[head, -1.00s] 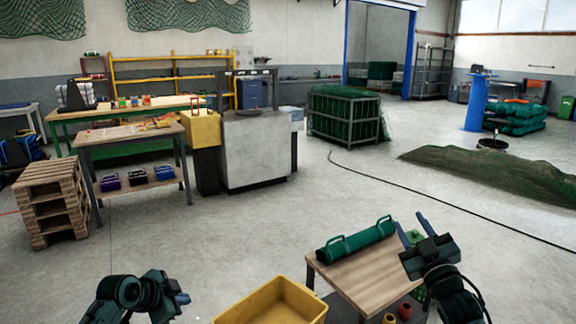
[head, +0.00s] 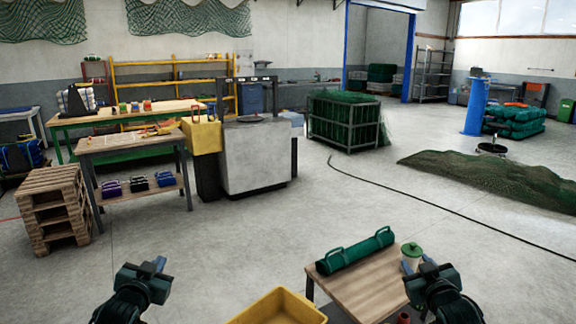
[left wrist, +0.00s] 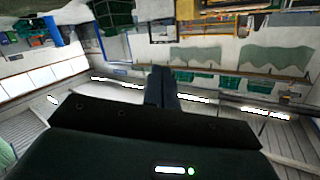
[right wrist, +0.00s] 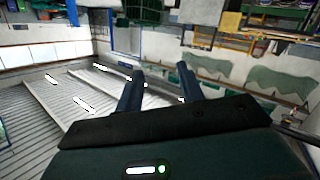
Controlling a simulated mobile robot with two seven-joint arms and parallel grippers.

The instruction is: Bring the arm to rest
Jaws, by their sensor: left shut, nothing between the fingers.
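My left gripper (head: 158,264) is at the lower left of the head view, raised over bare floor, pointing up and away. In the left wrist view its two fingers (left wrist: 161,75) lie together with nothing between them. My right gripper (head: 428,262) is at the lower right, in front of the small wooden table (head: 365,285). In the right wrist view its fingers (right wrist: 158,76) stand apart with an empty gap. Both wrist cameras look toward the far walls and roof.
A green roll with handles (head: 355,250) lies on the small table, beside a jar with a green lid (head: 411,256) close to my right gripper. A yellow bin (head: 278,308) stands between the arms. Pallets (head: 50,208) stand at left.

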